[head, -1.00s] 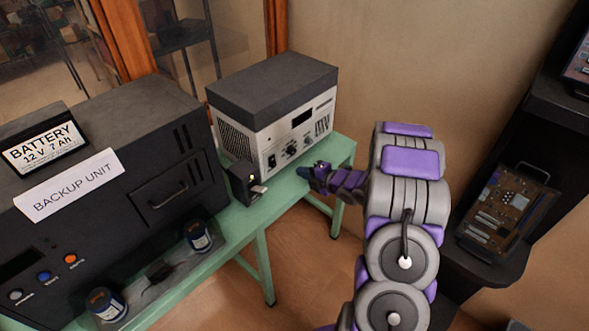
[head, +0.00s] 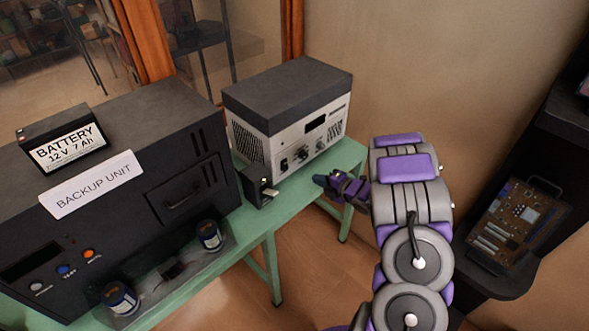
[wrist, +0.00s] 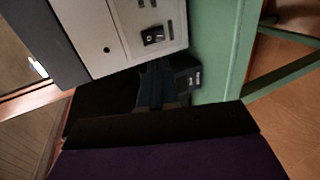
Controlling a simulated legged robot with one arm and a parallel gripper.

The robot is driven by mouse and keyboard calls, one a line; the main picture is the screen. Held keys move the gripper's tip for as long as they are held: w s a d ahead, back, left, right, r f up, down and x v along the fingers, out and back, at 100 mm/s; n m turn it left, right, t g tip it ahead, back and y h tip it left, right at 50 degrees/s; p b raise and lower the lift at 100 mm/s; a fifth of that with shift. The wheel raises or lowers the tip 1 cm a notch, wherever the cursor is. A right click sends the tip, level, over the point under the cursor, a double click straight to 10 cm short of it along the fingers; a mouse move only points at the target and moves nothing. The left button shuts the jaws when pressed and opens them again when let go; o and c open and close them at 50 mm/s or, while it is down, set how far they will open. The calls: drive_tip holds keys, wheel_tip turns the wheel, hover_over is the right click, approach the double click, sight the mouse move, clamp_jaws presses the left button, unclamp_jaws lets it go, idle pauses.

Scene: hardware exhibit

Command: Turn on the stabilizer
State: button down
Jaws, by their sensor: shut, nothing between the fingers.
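A white-fronted box with a dark grey top, which looks like the stabilizer (head: 290,118), stands on the green table in the head view. Its front panel carries a dark display window, knobs and small switches. In the wrist view the stabilizer's panel (wrist: 127,30) fills the upper left, with a black switch-like part on it. My gripper (head: 319,181) is shut and empty, in front of the panel and apart from it.
A small black box (head: 256,186) sits before the stabilizer's left front. A large black backup unit (head: 120,150) with a battery (head: 62,140) on top stands left. The green table (head: 268,216) has blue cans at its front. A dark shelf with a circuit board (head: 516,224) stands right.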

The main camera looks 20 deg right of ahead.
sight(286, 169)
drive_tip(key=shift+a+f, duration=0.2)
drive_tip(key=shift+a, duration=0.15)
drive_tip(key=shift+d+f, duration=0.1)
drive_tip(key=shift+d, duration=0.15)
drive_tip(key=b+x, duration=0.1)
drive_tip(key=x, duration=1.2)
drive_tip(key=shift+a, duration=0.1)
drive_tip(key=shift+w+a+f, duration=0.1)
drive_tip(key=shift+w+a, duration=0.1)
drive_tip(key=shift+w, duration=0.25)
drive_tip(key=shift+w+b, duration=0.15)
drive_tip(key=shift+b, duration=0.2)
